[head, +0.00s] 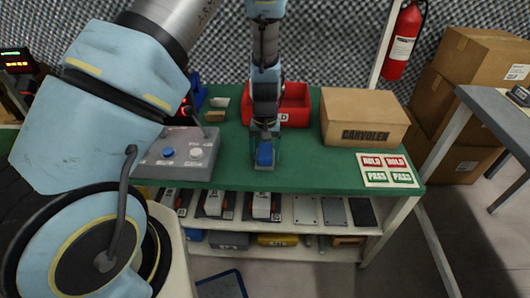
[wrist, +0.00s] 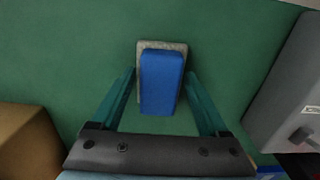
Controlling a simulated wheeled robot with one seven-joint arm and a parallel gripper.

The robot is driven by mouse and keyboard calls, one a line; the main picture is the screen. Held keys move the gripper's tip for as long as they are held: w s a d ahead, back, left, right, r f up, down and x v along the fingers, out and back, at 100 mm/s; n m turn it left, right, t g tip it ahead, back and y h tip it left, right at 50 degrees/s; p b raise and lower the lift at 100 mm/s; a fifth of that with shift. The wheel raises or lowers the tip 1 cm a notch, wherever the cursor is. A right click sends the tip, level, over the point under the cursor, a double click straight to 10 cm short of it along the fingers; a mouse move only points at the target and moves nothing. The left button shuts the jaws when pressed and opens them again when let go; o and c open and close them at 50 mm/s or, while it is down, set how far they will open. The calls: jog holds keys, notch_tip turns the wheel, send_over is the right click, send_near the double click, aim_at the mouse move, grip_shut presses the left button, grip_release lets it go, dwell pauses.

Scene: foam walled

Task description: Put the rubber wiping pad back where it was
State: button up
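The rubber wiping pad (wrist: 162,82) is a blue block on a grey base. It appears to rest on the green tabletop (wrist: 75,55), and in the head view it (head: 265,155) is near the table's front edge. My gripper (wrist: 162,73) points down over the pad, with one finger on each side. The fingers are spread and stand close to the grey base, with slim gaps beside the blue block. Whether a fingertip touches the base is hard to see.
A grey control box (head: 178,155) with buttons stands left of the pad. A red bin (head: 293,103) is behind it. A cardboard box (head: 363,117) and a HOLD/PASS label sheet (head: 388,170) are to the right. Bare green tabletop lies between.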

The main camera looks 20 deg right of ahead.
aim_at(265, 152)
jog(key=shift+o, duration=1.4)
notch_tip(265, 152, up, 12)
jog(key=shift+r+b, duration=0.2)
jog(key=shift+b, duration=0.15)
jog(key=s+a+r+n, duration=0.1)
jog(key=a+r, duration=0.2)
jog(key=a, duration=0.7)
jog(key=s+a+r+n+t, duration=0.1)
jog(key=a+r, duration=0.3)
jog(key=a, duration=0.6)
jog(key=s+a+r+n, duration=0.1)
jog(key=a+r, duration=0.2)
jog(key=a, duration=0.7)
jog(key=shift+s+r+n+t, duration=0.3)
jog(key=shift+n, duration=0.1)
